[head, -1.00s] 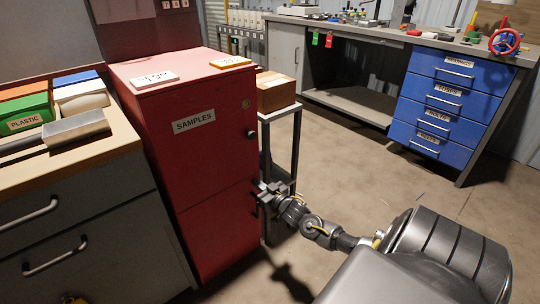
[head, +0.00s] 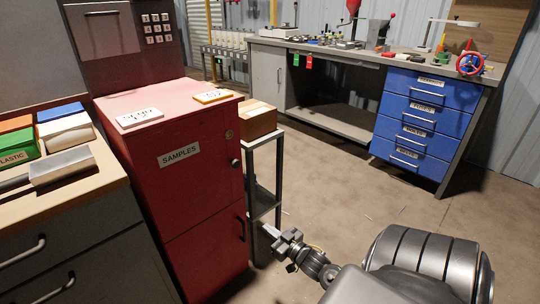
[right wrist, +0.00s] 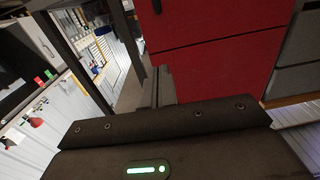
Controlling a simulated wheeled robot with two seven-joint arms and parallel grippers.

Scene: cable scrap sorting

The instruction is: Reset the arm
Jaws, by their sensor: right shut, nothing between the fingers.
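My right gripper (head: 271,237) is in the lower middle of the head view, low in front of the small metal stand and to the right of the red cabinet. Its fingers are shut with nothing between them. The shut fingers (right wrist: 158,88) also show in the right wrist view, pointing up between a dark stand leg and the red cabinet front. They appear apart from both. My left gripper is not in view.
The red SAMPLES cabinet (head: 180,190) stands left of my right gripper. A grey workbench (head: 345,50) with blue drawers (head: 425,110) is at the back right. The floor between is open.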

